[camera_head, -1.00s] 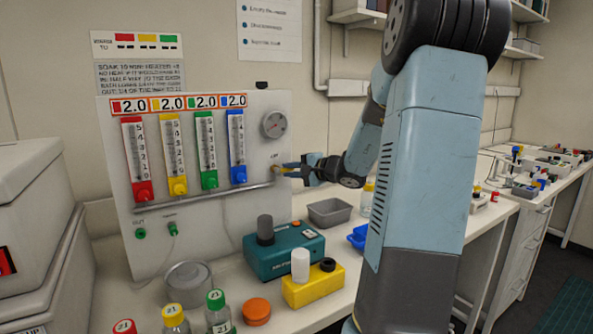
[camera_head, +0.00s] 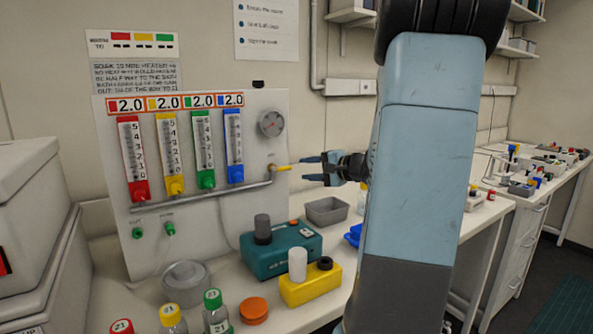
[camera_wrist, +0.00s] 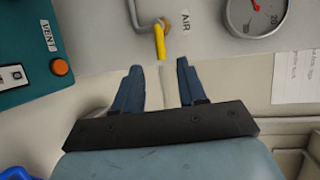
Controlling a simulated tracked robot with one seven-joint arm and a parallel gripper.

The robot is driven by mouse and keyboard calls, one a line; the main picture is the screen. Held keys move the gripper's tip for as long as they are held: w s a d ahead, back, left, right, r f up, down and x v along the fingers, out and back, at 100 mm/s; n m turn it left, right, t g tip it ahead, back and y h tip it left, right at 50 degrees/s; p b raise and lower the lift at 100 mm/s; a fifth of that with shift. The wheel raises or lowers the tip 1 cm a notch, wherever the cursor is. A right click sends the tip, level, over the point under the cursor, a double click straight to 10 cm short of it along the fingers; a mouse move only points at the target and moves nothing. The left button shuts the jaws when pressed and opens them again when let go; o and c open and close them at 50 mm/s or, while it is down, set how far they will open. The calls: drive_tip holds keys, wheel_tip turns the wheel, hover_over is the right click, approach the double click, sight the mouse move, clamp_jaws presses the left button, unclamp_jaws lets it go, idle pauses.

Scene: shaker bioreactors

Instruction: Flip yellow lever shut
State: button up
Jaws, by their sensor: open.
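The yellow lever (camera_head: 281,168) sits at the right end of the metal pipe on the white panel (camera_head: 262,205), below the round gauge. In the head view it points to the right, roughly in line with the pipe. In the wrist view the lever (camera_wrist: 159,41) lies ahead of the fingertips, between their lines. My gripper (camera_head: 314,169) is to the right of the lever, open and empty. In the wrist view both blue fingers of my gripper (camera_wrist: 157,67) are spread apart, with a small gap between them and the lever tip.
A teal device (camera_head: 283,250) and a yellow block (camera_head: 311,286) stand on the bench below. A grey tray (camera_head: 327,211) lies below my gripper. The gauge (camera_head: 271,123) is above the lever. Capped bottles (camera_head: 216,312) stand at the front.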

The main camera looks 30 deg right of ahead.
drive_tip(key=v, duration=0.6)
drive_tip(key=shift+w+a, duration=0.1)
drive_tip(key=shift+a, duration=0.1)
drive_tip(key=s+a+f+n+g, duration=0.1)
drive_tip(key=s+a+n+g, duration=0.25)
drive_tip(key=a, duration=0.65)
drive_tip(key=s+a+f+n+g, duration=0.2)
drive_tip(key=a+n+g, duration=0.15)
drive_tip(key=a, duration=0.55)
drive_tip(key=s+a+n+g+h, duration=0.1)
drive_tip(key=s+a+n+h, duration=0.1)
drive_tip(key=s, duration=0.5)
drive_tip(key=s+a+r+n+h, duration=0.1)
drive_tip(key=s+a+n+h, duration=0.2)
drive_tip(key=s, duration=0.5)
drive_tip(key=shift+s+a+r+n+g+h, duration=0.3)
drive_tip(key=shift+n+g+h, duration=0.1)
drive_tip(key=shift+n+h, duration=0.45)
